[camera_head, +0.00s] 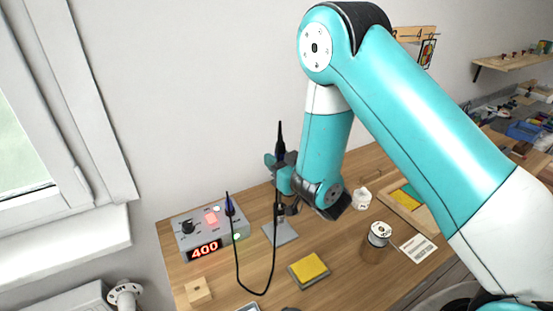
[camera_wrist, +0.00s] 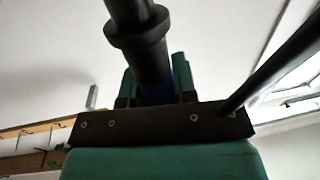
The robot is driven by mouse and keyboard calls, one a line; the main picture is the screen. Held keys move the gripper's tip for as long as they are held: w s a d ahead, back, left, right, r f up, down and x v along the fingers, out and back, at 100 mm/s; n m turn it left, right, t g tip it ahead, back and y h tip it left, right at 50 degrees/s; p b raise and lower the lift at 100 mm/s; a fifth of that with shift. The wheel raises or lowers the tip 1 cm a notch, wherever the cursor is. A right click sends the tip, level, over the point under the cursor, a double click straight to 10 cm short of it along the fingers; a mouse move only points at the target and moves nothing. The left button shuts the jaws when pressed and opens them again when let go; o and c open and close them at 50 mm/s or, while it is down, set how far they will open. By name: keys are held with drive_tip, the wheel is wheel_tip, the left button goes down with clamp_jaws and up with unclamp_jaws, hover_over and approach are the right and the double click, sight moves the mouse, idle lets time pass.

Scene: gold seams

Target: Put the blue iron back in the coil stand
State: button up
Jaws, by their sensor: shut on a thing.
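My gripper (camera_head: 281,172) is shut on the blue iron (camera_head: 280,138), above the bench and left of my forearm. The iron stands roughly upright, its black end pointing up. In the wrist view the iron's black, collared body (camera_wrist: 140,35) rises between the fingers, with a little blue beside it. A black cable hangs below the gripper and loops toward the grey station. A grey plate (camera_head: 281,233) lies below my gripper; it may be the base of the coil stand. No coil shows clearly, and my gripper may hide part of it.
The grey station (camera_head: 208,232) reading 400 stands at left, with a dark blue upright piece (camera_head: 229,206) at its right end. A yellow sponge (camera_head: 308,267), a wooden block (camera_head: 198,291), a spool (camera_head: 379,234) and a white jar (camera_head: 361,198) stand around the wooden bench.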

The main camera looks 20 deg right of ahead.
drive_tip(key=shift+f+b, duration=3.6)
drive_tip(key=shift+f, duration=0.95)
idle(0.9)
drive_tip(key=o, duration=1.5)
drive_tip(key=shift+r+p, duration=3.2)
drive_tip(key=shift+r, duration=0.3)
